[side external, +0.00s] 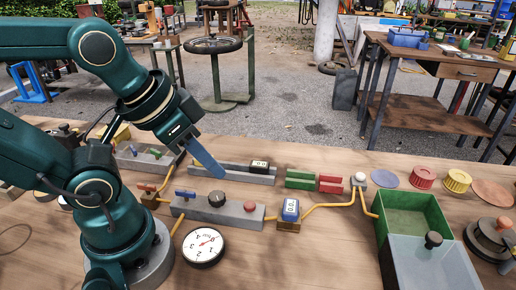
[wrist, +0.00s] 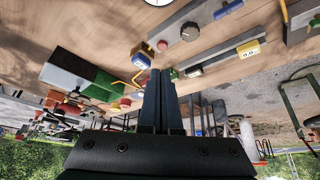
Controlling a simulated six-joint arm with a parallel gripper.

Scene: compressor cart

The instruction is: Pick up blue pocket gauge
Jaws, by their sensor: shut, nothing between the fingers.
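The blue pocket gauge (side external: 290,210), with a pale display face, stands upright on a small brown block (side external: 288,226) right of the near grey manifold bar. It also shows in the wrist view (wrist: 141,60), just left of my fingertips in that picture. My gripper (side external: 221,174) is shut and empty, its fingers slanting down over the bench near the far grey bar. It is left of and behind the blue gauge, apart from it. In the wrist view the closed fingers (wrist: 161,72) fill the middle.
The near grey bar (side external: 190,209) carries knobs and a blue lever. A black gauge (side external: 260,166) sits on the far bar. A white dial (side external: 203,247) lies in front. A yellow hose (side external: 330,205) runs right of the blue gauge towards a green tray (side external: 380,228).

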